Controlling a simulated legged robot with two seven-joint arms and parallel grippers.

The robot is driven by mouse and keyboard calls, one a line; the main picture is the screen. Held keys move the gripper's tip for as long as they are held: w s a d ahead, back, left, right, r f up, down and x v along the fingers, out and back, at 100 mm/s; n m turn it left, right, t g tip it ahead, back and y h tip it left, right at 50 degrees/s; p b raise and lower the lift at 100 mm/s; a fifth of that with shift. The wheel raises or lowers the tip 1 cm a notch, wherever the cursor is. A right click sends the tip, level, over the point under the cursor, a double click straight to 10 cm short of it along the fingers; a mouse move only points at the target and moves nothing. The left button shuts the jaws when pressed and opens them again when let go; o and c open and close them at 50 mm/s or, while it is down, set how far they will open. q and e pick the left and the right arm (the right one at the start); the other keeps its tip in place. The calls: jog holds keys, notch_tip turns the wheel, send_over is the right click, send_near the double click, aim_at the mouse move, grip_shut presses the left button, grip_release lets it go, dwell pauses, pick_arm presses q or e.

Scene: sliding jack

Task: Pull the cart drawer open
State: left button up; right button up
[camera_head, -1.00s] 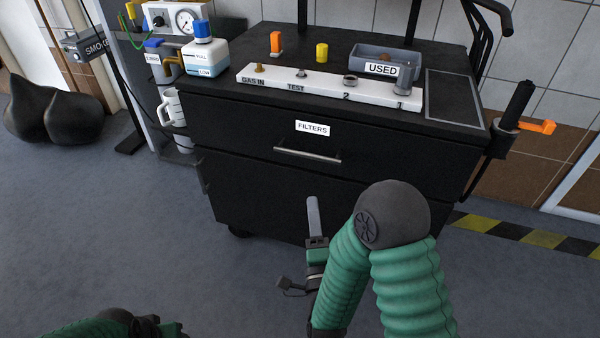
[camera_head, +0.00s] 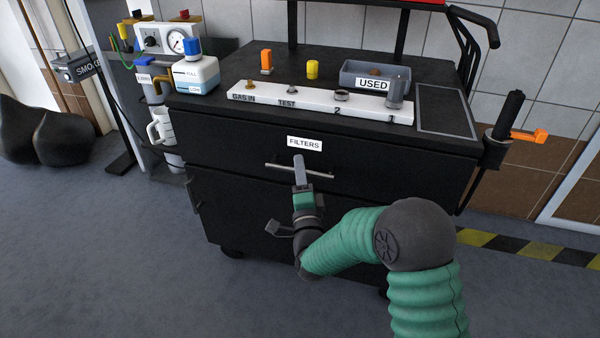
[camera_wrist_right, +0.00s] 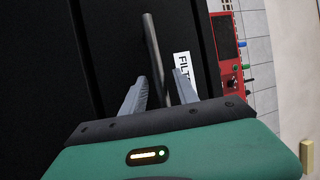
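The black cart drawer (camera_head: 232,152) has a white FILTERS label (camera_head: 304,143) and a metal bar handle (camera_head: 322,172), and looks closed. My left gripper is out of view.
The cart top (camera_head: 440,75) carries a white fitting block (camera_head: 310,105), a grey USED bin (camera_head: 375,75) and small orange and yellow parts. Open floor (camera_head: 120,260) lies at the left.

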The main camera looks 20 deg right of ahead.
grip_shut()
jog(key=shift+f, duration=0.15)
dwell(1.1)
